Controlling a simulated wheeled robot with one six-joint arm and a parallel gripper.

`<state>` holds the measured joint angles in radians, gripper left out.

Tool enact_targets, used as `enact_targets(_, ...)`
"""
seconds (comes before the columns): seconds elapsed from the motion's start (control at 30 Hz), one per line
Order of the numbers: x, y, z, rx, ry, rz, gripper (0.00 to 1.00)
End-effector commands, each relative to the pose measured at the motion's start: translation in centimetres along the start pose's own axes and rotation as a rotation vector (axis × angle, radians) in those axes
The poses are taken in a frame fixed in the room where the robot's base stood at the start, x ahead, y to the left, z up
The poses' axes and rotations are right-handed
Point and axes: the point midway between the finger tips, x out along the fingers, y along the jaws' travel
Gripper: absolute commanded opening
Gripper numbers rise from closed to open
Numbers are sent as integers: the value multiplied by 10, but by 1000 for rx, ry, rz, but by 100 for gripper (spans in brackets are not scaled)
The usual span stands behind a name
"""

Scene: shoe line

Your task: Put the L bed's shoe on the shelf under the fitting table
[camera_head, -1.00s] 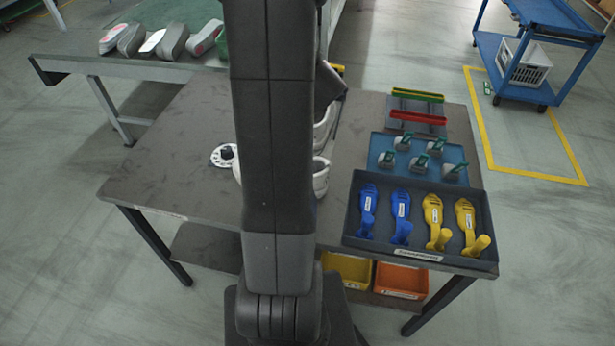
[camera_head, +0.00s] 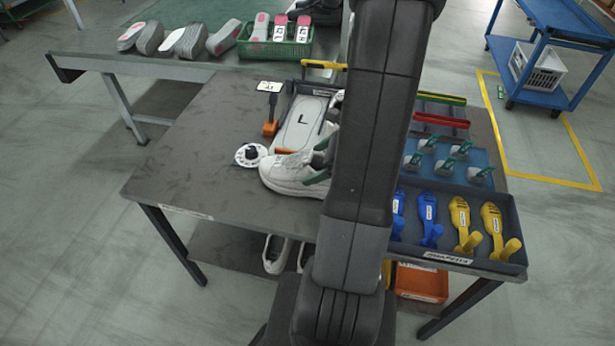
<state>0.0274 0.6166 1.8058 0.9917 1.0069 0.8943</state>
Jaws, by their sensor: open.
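The L bed (camera_head: 303,122) is a white plate marked L on the fitting table (camera_head: 195,150). A white shoe (camera_head: 288,172) lies at its near end, beside the black-and-white dial. Green pieces show at the shoe's right side; I cannot tell what they belong to. My arm hides what lies right of the L bed and part of the shoe. My gripper is hidden behind the arm. The shelf (camera_head: 225,252) under the table shows below the front edge. A pale pair of shoes (camera_head: 276,254) stands on it, partly cut off by my arm.
A dark tray (camera_head: 515,235) with blue and yellow tools and a blue tray (camera_head: 487,160) with several green-handled parts fill the table's right side. An orange bin (camera_head: 420,284) sits below. The round dial (camera_head: 250,155) stands left of the shoe. The table's left part is clear.

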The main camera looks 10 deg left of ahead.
Motion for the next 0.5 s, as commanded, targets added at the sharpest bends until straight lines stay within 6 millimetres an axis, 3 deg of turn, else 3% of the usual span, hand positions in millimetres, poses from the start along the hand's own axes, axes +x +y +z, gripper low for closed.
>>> enact_targets(0.13, 19, 0, 0, 0, 0, 2, 100)
enact_targets(0.4, 22, 0, 0, -1, 1, 0, 100)
enact_targets(0.43, 22, 0, 0, -1, 1, 0, 98)
enact_targets(0.5, 22, 0, 0, -1, 1, 0, 84)
